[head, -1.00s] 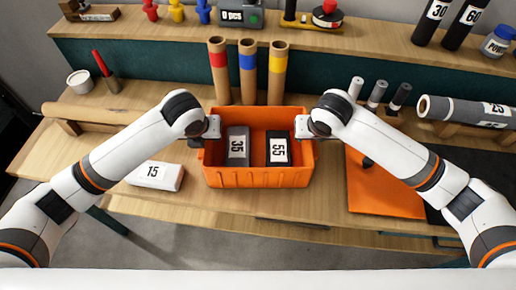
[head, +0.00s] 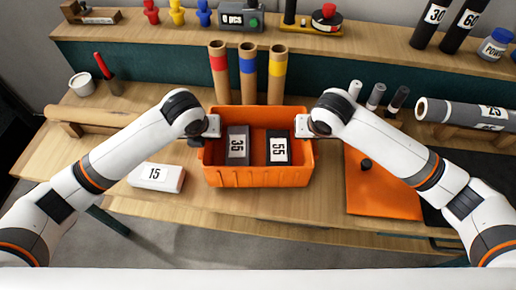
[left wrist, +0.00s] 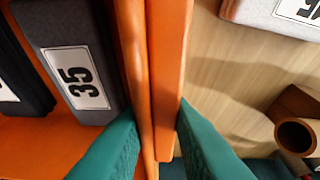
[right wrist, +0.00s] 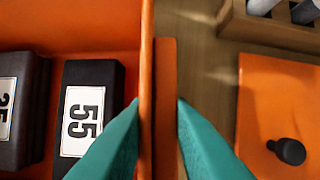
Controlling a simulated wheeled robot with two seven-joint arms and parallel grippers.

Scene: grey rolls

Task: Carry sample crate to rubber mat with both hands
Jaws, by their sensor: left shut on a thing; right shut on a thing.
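The orange sample crate (head: 257,176) is in the middle of the head view, held level between my arms. It holds a grey box marked 35 (head: 237,146) and a black box marked 55 (head: 278,148). My left gripper (head: 212,127) is shut on the crate's left wall, its teal fingers either side of the orange wall (left wrist: 168,60). My right gripper (head: 303,127) is shut on the right wall (right wrist: 164,80) the same way. A dark mat (head: 485,170), seemingly the rubber mat, lies at the right, partly hidden by my right arm. The crate's underside is hidden.
An orange panel with a black knob (head: 384,196) lies between crate and dark mat. A roll on a rack (head: 462,113) is at the back right.

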